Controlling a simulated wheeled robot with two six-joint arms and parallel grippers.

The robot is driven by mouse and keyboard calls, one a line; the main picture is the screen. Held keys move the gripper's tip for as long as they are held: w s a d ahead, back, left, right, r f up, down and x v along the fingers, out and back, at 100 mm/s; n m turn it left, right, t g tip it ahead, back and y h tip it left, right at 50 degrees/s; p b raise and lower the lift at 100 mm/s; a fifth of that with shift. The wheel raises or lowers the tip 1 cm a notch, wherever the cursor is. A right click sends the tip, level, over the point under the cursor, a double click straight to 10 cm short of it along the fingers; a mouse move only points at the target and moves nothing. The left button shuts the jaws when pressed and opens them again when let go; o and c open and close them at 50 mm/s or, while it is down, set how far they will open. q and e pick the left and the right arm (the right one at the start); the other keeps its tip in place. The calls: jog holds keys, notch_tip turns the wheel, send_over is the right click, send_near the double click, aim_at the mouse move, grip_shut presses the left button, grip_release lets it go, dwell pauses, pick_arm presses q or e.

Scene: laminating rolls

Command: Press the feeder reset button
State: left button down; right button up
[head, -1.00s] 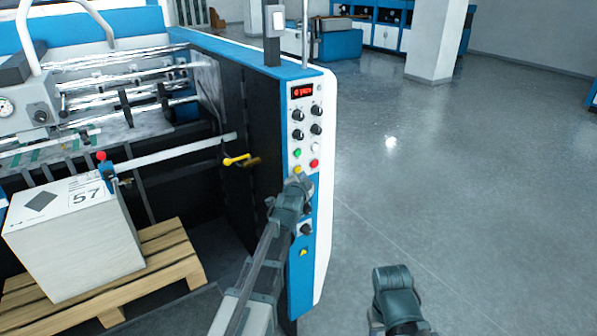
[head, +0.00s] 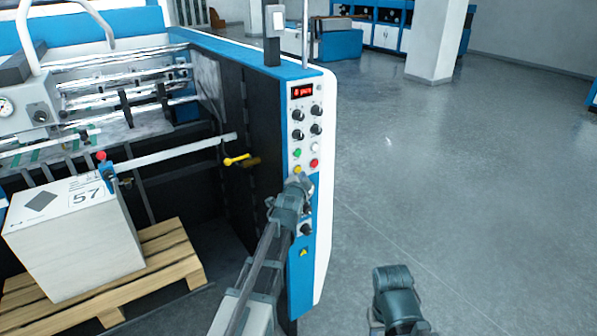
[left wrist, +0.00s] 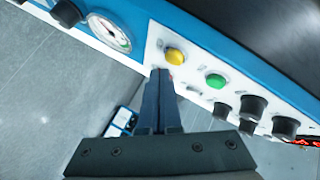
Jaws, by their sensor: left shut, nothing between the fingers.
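The control panel (head: 306,130) on the blue and white machine end carries a green button (head: 297,154), a white button (head: 315,147), a red button (head: 314,163) and a yellow button (head: 297,169). Their labels are too small to read. My left gripper (head: 300,181) is at the panel just below the yellow button. In the left wrist view, its shut, empty fingers (left wrist: 160,74) end beside the yellow button (left wrist: 175,57), with the green button (left wrist: 215,81) farther right. Whether the tips touch the panel I cannot tell. The fingers of my right gripper do not show.
Black knobs (head: 298,115) and a red display (head: 302,92) sit higher on the panel; a gauge (left wrist: 109,32) shows in the wrist view. A white block (head: 75,245) stands on a wooden pallet (head: 170,262) at left. The floor right of the machine is clear.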

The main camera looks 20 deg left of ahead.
pick_arm(q)
jog(key=shift+w+a, duration=0.1)
jog(key=shift+w+a, duration=0.2)
jog(key=shift+a, duration=0.05)
jog(key=shift+w+a, duration=0.25)
jog(key=shift+a, duration=0.1)
dwell(0.9)
jog(key=shift+s+d, duration=0.55)
jog(key=shift+d, duration=0.1)
dwell(0.3)
jog(key=s+d, duration=0.1)
jog(key=d, duration=0.1)
jog(key=s+d, duration=0.2)
dwell(0.4)
dwell(0.5)
